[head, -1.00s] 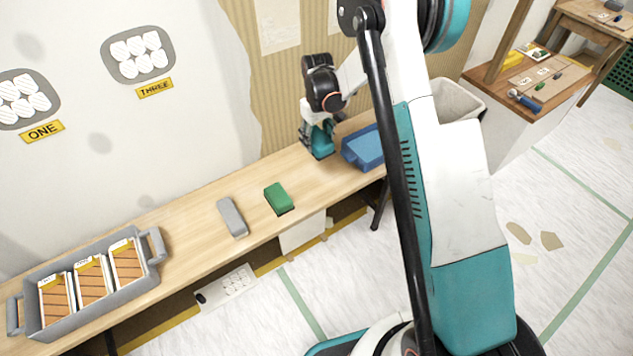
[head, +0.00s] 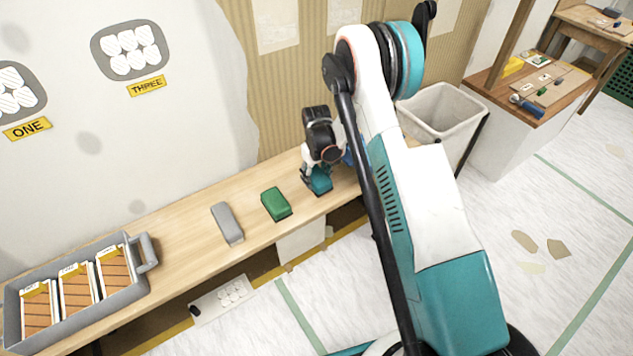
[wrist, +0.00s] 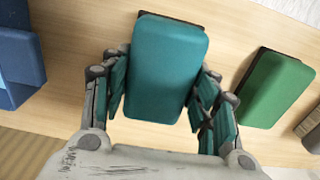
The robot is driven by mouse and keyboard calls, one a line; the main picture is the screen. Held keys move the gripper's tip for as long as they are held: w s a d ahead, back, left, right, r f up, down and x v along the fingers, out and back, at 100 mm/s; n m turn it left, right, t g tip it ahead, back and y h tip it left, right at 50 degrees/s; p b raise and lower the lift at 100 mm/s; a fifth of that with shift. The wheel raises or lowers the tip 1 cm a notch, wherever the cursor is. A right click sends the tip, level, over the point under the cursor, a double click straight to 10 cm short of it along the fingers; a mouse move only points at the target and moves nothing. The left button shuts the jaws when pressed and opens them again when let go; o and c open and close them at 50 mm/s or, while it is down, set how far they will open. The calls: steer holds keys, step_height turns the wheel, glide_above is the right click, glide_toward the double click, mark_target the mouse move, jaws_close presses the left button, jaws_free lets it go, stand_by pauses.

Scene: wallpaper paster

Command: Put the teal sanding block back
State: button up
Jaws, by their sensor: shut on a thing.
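The teal sanding block (wrist: 168,68) sits between the fingers of my gripper (wrist: 163,95) in the wrist view, with a finger pad against each long side. The gripper is shut on it. In the head view the teal block (head: 319,181) is under my gripper (head: 316,174), at the front part of the wooden bench (head: 183,222), to the right of the green block (head: 275,204). A dark strip shows past the block's far end in the wrist view. I cannot tell whether the block touches the bench.
A grey block (head: 227,223) lies left of the green one. Bare bench separates the blocks.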

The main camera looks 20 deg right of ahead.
steer(key=shift+f+b, duration=0.3)
steer(key=shift+f, duration=0.85)
steer(key=shift+f, duration=0.15)
steer(key=o, duration=1.1)
step_height(320, 180, up, 14)
steer(key=p, duration=0.6)
step_height(320, 180, up, 16)
steer(key=m+t, duration=0.1)
steer(key=t, duration=0.1)
glide_above(319, 175)
steer(key=s, duration=0.4)
steer(key=s+r+t, duration=0.1)
steer(key=s+r, duration=0.6)
steer(key=r, duration=0.3)
steer(key=s+r+m+t, duration=0.1)
steer(key=s+r, duration=0.1)
steer(key=s, duration=0.5)
steer(key=s+r+m+t, duration=0.1)
steer(key=s+r, duration=0.1)
steer(key=s, duration=0.6)
steer(key=s+r+t, duration=0.2)
steer(key=s, duration=0.5)
steer(key=shift+s+a+m, duration=0.15)
steer(key=shift+a+m, duration=0.2)
steer(key=shift+m, duration=0.05)
